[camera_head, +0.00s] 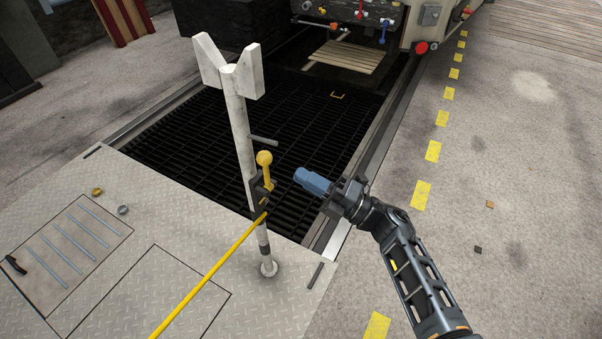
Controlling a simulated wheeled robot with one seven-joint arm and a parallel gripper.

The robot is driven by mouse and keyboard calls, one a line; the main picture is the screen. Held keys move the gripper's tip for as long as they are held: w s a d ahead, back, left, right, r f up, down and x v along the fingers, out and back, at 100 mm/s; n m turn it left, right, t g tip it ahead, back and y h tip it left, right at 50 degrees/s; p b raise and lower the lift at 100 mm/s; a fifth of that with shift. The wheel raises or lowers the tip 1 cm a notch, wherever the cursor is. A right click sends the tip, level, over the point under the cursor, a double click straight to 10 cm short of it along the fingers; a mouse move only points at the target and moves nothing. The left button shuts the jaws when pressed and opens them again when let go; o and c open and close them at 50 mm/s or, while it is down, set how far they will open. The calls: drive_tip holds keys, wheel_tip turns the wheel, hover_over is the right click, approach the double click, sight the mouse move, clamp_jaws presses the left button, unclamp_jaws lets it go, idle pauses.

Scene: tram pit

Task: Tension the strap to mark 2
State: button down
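A yellow strap (207,278) runs taut from the lower left up to a dark tensioner (256,190) on a white post (239,130). The tensioner has a yellow lever (265,172) with a ball end, standing roughly upright. The post has a V-shaped top and dark bands low down near its round foot. I cannot make out numbered marks on the strap or post. My gripper (308,180) is right of the lever, apart from it, with its blue end pointing left. I cannot tell whether it is open or shut.
A black grating (180,140) covers the pit behind the post. A metal floor plate (150,225) lies front left, with a panel of several bars (75,242) and two small rings. The tram underside (375,15) is at the back.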

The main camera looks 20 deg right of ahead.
drive_tip(key=r+v, duration=0.1)
drive_tip(key=v, duration=0.6)
drive_tip(key=shift+s+d, duration=0.4)
drive_tip(key=shift+s, duration=0.05)
drive_tip(key=c, duration=1.9)
unclamp_jaws()
